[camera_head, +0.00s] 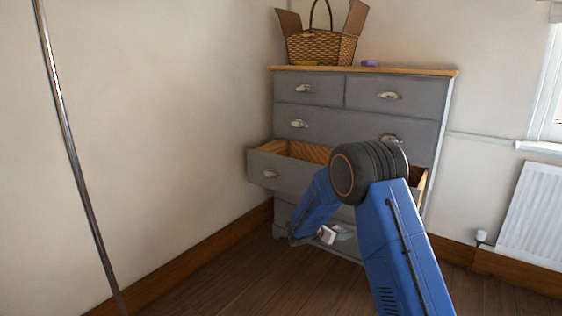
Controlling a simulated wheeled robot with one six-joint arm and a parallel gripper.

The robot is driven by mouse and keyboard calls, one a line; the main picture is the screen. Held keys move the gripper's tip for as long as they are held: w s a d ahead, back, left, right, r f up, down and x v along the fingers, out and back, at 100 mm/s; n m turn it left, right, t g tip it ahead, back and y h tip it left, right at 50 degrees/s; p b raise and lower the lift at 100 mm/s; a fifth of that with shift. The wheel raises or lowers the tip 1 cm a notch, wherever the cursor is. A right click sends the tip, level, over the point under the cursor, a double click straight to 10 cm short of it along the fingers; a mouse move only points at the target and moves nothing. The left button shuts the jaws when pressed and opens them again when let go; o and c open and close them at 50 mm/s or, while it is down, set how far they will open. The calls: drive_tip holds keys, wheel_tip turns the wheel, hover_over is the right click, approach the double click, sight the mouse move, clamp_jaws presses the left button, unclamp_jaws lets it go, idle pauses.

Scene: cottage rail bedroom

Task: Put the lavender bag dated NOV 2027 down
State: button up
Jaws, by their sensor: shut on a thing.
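My blue arm reaches from the lower right over a black joint and bends down in front of the grey chest of drawers (330,108). My gripper (326,236) is low, in front of the chest's lower part, below the pulled-out drawer (287,176). It is small and partly hidden by my arm. A small pale thing (344,232) shows at its end, apparently the held lavender bag. Its date cannot be read. A small purple thing (370,63) lies on the chest top; no writing on it can be read.
A wicker basket (320,48) with raised lids stands on the chest top, with a small yellow thing (306,63) at its foot. The open drawer juts out; my arm hides part of it. A metal pole (72,150) stands at left, a radiator (535,212) at right. The wooden floor (225,290) is clear.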

drive_tip(key=s+d+f, duration=0.2)
drive_tip(key=s+f, duration=0.4)
drive_tip(key=f, duration=0.4)
drive_tip(key=s+d+f, duration=0.2)
drive_tip(key=s+f, duration=0.3)
drive_tip(key=f, duration=0.4)
wheel_tip(320, 180, up, 16)
drive_tip(key=w+n+t+y, duration=0.2)
drive_tip(key=n+t+y, duration=0.2)
drive_tip(key=n+y, duration=0.2)
drive_tip(key=shift+w+n+t+y, duration=0.4)
drive_tip(key=shift+n, duration=0.2)
drive_tip(key=shift+d+f, duration=0.1)
drive_tip(key=shift+d, duration=0.05)
